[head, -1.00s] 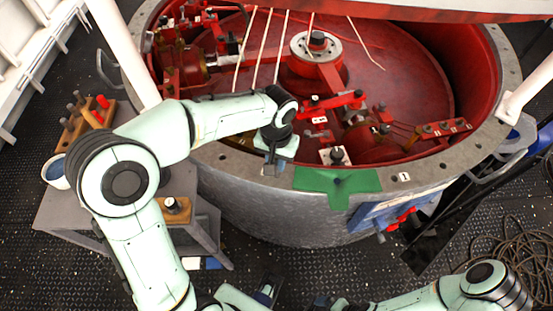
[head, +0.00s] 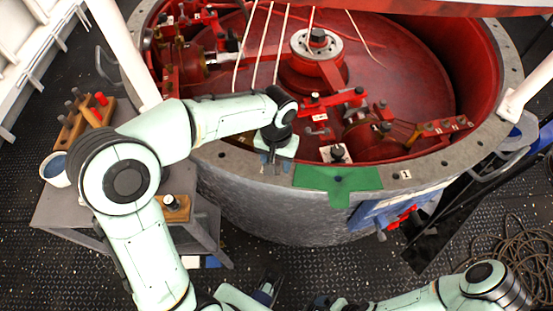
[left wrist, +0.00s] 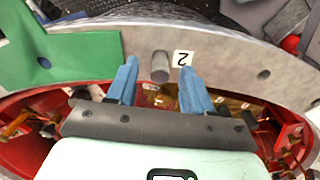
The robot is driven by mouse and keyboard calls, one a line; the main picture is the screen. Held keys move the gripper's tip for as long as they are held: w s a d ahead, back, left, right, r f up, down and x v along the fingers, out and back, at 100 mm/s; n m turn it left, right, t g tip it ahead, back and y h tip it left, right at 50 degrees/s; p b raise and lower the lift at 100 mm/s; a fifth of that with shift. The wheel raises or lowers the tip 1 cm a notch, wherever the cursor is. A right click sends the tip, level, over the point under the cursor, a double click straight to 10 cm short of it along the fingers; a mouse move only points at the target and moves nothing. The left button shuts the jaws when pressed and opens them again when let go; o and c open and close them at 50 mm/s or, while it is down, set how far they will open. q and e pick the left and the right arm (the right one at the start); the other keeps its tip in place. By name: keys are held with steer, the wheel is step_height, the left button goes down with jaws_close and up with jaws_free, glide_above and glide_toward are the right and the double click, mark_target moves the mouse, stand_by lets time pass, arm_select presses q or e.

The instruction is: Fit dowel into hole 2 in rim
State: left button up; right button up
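A grey dowel (left wrist: 160,66) stands in the rim (left wrist: 212,55) beside a white label marked 2 (left wrist: 183,59), in the left wrist view. Its upper end shows; how deep it sits I cannot tell. My left gripper (left wrist: 159,76) is open, its blue fingers on either side of the dowel with gaps between. In the head view my left gripper (head: 276,165) is over the near rim (head: 235,162), left of a green patch (head: 345,181), and hides most of the dowel. Dark parts at the bottom edge may belong to my right gripper; its fingers are unclear.
The red drum interior (head: 400,70) holds levers and mounts. A wooden rack with several pegs (head: 84,125) and a wooden block with a dark knob (head: 174,208) stand on a grey side table (head: 205,235).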

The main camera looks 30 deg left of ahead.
arm_select(q)
step_height(320, 180, up, 13)
steer(key=p, duration=0.2)
steer(key=shift+r, duration=0.2)
stand_by(0.4)
